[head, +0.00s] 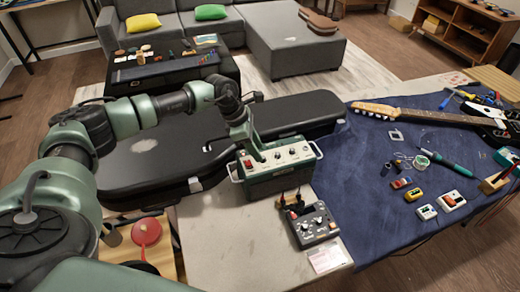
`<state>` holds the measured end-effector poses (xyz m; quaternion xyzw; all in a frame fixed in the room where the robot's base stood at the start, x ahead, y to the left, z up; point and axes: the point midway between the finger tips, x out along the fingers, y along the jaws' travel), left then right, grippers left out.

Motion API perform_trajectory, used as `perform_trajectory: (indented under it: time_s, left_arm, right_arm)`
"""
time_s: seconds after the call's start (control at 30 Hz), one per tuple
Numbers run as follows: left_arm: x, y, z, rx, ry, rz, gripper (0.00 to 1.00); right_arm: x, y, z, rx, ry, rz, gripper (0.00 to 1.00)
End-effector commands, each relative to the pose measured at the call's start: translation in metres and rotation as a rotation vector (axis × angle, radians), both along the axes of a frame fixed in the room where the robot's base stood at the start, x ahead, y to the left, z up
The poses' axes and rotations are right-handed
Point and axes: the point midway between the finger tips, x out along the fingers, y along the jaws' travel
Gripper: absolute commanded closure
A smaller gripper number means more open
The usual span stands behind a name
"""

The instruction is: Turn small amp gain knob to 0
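The small amp (278,182) is a dark green box with a cream top panel and white side handles. It stands on the pale worktop near the middle of the head view. Several small knobs (292,151) show on its panel; their labels and settings are too small to read, so I cannot tell which is the gain knob. My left gripper (259,157) reaches down to the left part of the panel and covers some of it. I cannot tell whether it touches a knob or whether its fingers are open or shut. My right gripper is not in view.
A black guitar case (150,170) lies behind and left of the amp. A grey pedal-like box (313,226) stands in front of it, near a small dark-topped block (291,201). A blue mat (360,215) with a guitar (430,115) and several small tools lies to the right.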

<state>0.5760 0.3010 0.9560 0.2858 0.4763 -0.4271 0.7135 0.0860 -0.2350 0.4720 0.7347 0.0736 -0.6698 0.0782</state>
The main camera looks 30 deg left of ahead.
Motion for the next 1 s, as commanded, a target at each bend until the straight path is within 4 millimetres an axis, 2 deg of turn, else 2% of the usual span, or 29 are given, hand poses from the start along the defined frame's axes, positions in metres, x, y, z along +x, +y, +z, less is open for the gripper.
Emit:
perform_trajectory:
  time_s: [0.2, 0.53, 0.67, 0.7, 1.0]
  left_arm:
    - [0.004, -0.008, -0.022, 0.000, 0.002, -0.001, 0.61]
    - [0.005, -0.010, -0.027, 0.000, 0.000, -0.001, 0.61]
    - [0.005, -0.010, -0.027, 0.000, 0.000, 0.000, 0.98]
    - [0.005, -0.010, -0.027, 0.000, 0.000, 0.000, 1.00]
    - [0.005, -0.010, -0.026, 0.000, 0.000, 0.018, 1.00]
  right_arm:
    - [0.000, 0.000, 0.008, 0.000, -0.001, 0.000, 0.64]
    - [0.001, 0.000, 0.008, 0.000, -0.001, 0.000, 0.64]
    - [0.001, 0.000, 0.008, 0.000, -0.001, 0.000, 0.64]
    - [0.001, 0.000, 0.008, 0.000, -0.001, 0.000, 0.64]
    - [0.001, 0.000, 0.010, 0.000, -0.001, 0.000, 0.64]
